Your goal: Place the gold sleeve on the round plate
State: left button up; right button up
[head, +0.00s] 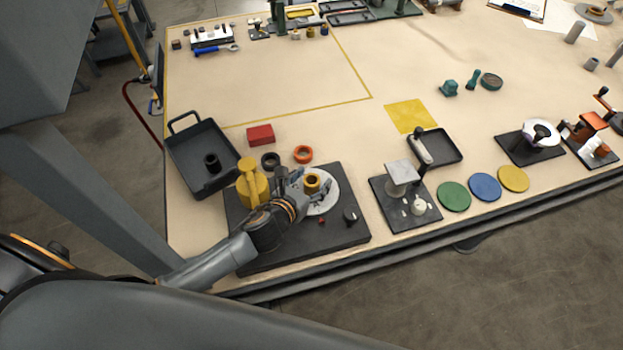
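The gold sleeve (312,180) is a short ring with a dark bore, upright at or just above the pale round plate (329,204). The plate lies on a black base block (290,246). My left gripper (311,187) reaches in from the left, with its fingers around the sleeve. I cannot tell whether the fingers press on the sleeve or stand slightly apart from it. The gripper hides part of the plate and the sleeve's lower edge, so contact between them is unclear. My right gripper is not in view.
A yellow bottle-shaped part (252,184) stands close behind my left wrist. A black knob (350,215) is on the block's right. Beyond it are an orange ring (303,154), a dark ring (270,160), a red box (260,135) and a dark tray (186,182).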

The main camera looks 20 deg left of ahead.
pick_arm(q)
jog(key=shift+s+r, duration=0.15)
jog(key=b+v, duration=0.1)
jog(key=v, duration=1)
jog(key=shift+s+r, duration=0.15)
jog(key=shift+s, duration=0.2)
jog(key=shift+a, duration=0.1)
